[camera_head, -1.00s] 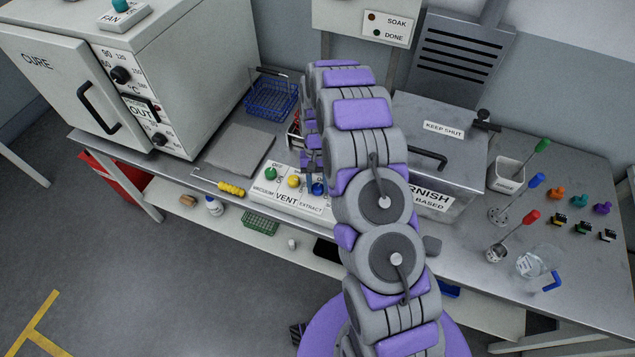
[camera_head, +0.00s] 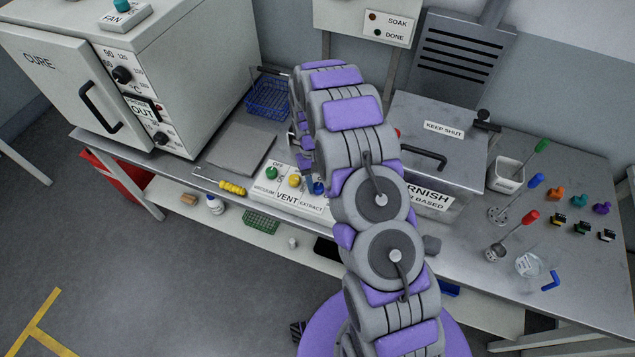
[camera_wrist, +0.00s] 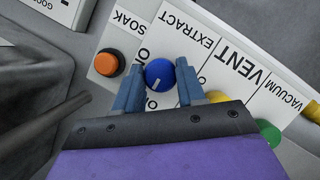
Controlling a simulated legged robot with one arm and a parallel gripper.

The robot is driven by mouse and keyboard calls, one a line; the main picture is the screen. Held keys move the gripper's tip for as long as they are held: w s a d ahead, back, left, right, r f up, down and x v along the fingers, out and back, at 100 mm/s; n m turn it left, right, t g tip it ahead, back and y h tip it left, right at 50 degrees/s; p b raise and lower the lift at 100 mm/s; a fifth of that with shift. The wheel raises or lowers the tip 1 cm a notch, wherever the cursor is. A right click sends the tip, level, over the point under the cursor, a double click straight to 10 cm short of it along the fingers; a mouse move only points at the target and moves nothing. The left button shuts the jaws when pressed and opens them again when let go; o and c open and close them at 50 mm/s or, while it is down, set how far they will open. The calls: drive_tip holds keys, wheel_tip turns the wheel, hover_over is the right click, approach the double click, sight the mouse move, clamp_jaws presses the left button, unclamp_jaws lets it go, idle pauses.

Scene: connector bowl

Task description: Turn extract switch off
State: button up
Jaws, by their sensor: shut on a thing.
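The extract switch is a blue round knob (camera_wrist: 159,72) with a white mark, beside the EXTRACT label on the white vent panel (camera_wrist: 220,52). My gripper (camera_wrist: 157,84) is shut on this knob, with one blue-grey finger on each side of it. In the head view, the knob (camera_head: 318,188) shows only in part at the panel's right side (camera_head: 303,204), and my arm covers much of my gripper. The white mark points sideways in the wrist view, but the knob's ON and OFF lettering is partly hidden by the fingers.
The yellow knob (camera_head: 294,181) and green knob (camera_head: 271,172) stand left of the blue one. An orange button (camera_wrist: 107,62) is near the fingers. A grey tank (camera_head: 450,150) stands to the right, and a yellow-handled hook (camera_head: 231,187) lies left of the panel.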

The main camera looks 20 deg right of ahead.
drive_tip(key=o, duration=0.8)
drive_tip(key=shift+w, duration=0.25)
drive_tip(key=shift+o, duration=1.3)
drive_tip(key=shift+s, duration=0.15)
drive_tip(key=p+v, duration=0.1)
drive_tip(key=v, duration=1.6)
drive_tip(key=shift+a, duration=0.15)
drive_tip(key=shift+r, duration=0.25)
